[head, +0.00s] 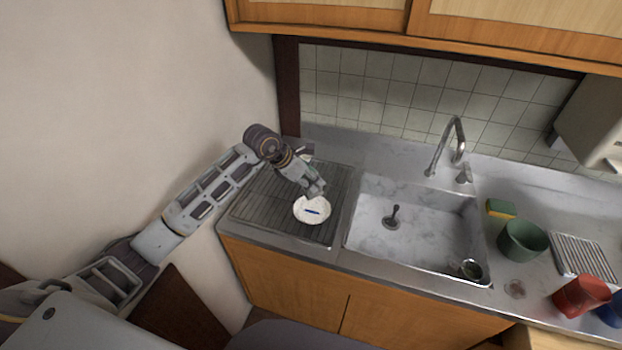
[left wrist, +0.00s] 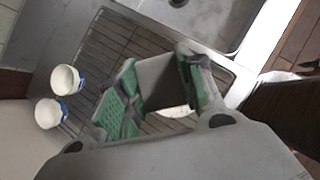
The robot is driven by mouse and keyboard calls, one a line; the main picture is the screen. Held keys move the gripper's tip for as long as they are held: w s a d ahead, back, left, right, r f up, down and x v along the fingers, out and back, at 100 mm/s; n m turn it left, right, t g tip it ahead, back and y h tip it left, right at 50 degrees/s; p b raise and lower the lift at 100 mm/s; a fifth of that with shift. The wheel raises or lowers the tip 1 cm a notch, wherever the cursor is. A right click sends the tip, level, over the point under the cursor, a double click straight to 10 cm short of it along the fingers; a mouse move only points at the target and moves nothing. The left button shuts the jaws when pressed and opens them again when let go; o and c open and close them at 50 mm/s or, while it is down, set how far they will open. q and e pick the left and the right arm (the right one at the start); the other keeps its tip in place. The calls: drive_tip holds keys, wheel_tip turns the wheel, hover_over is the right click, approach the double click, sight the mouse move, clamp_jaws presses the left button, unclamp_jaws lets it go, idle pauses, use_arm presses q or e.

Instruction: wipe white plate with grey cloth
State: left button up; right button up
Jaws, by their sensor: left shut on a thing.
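The white plate (head: 312,216) lies on the ribbed drainboard left of the sink, with a short blue streak near its middle. In the left wrist view only a sliver of the plate (left wrist: 176,112) shows, behind my gripper. My left gripper (head: 316,190) reaches down over the plate's far edge; whether anything touches the plate I cannot tell. In the left wrist view my left gripper (left wrist: 157,88) has its green-padded fingers shut on the grey cloth (left wrist: 155,78). My right gripper is not in view.
Two white cups with blue, one cup (left wrist: 67,79) and another cup (left wrist: 48,113), stand on the drainboard (head: 268,213). The sink (head: 430,238) with its faucet (head: 456,130) is to the right. Beyond it are a sponge (head: 501,208), green pot (head: 522,241), rack (head: 583,257) and red cup (head: 581,295).

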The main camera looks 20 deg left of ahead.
sight(311, 195)
use_arm(q)
drive_tip(key=shift+f, duration=0.15)
drive_tip(key=shift+f+b, duration=1.35)
drive_tip(key=shift+f, duration=1.1)
drive_tip(key=shift+f+b, duration=0.9)
drive_tip(key=shift+f, duration=0.2)
drive_tip(key=shift+f+b, duration=0.55)
drive_tip(key=shift+f, duration=0.2)
drive_tip(key=shift+n, duration=0.3)
drive_tip(key=shift+n+t+y, duration=0.6)
drive_tip(key=shift+n+y, duration=0.2)
drive_tip(key=shift+n, duration=0.5)
drive_tip(key=shift+a+f+n+t+y, duration=0.1)
drive_tip(key=shift+n+t+y, duration=0.2)
drive_tip(key=shift+n+y, duration=1.15)
drive_tip(key=shift+s+n+h, duration=0.1)
drive_tip(key=shift+n+h, duration=0.25)
